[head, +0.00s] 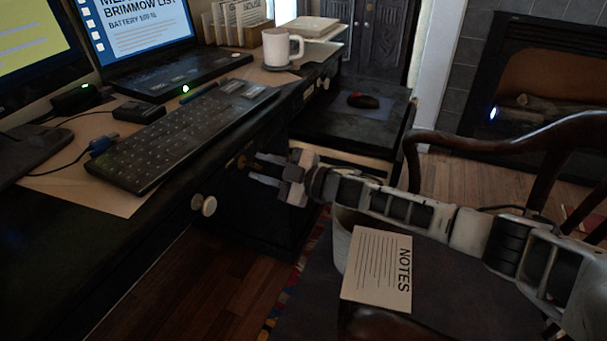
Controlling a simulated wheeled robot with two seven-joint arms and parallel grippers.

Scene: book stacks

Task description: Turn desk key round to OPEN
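A small brass-coloured piece (242,162), which looks like the desk key or its lock plate, shows on the dark front of the desk (150,230). It is too small and dark to tell which way the key is turned, and no OPEN mark can be read. My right gripper (258,169) reaches in from the right, its fingers pointing left at the desk front beside the brass piece. The two fingers stand apart with a dark gap between them; I cannot see anything held. Whether a fingertip touches the key is unclear. My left gripper is out of view.
A white drawer knob (205,205) sticks out left of my gripper. On the desk are a keyboard (180,135), a laptop (150,50) and a white mug (283,48). A wooden chair (500,150) and a NOTES sheet (378,270) lie close to my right arm.

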